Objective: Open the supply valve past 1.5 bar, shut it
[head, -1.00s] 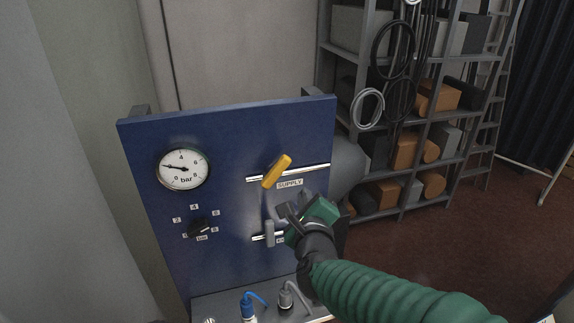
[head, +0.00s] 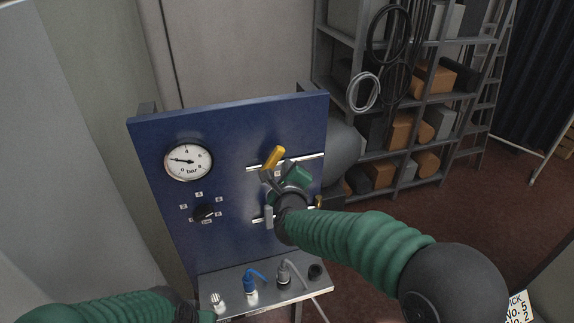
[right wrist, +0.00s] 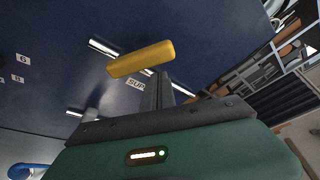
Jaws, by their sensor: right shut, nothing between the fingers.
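The yellow supply valve handle (head: 274,157) stands slanted across its bright pipe on the blue panel (head: 232,138). It also shows in the right wrist view (right wrist: 141,59). The round pressure gauge (head: 188,160) is at the panel's upper left; its needle points left and slightly up, and its small figures are blurred. My right gripper (head: 267,179) is shut and empty, its fingertips just below the yellow handle; I cannot tell whether they touch. The SUPPLY label (right wrist: 136,84) is partly hidden behind the fingers.
A grey lever (head: 268,217) on a lower pipe sits just below my right gripper. A black knob (head: 204,212) is under the gauge. The ledge (head: 235,285) carries blue (head: 250,287) and grey (head: 283,274) hose plugs. Shelving (head: 378,160) stands behind at the right.

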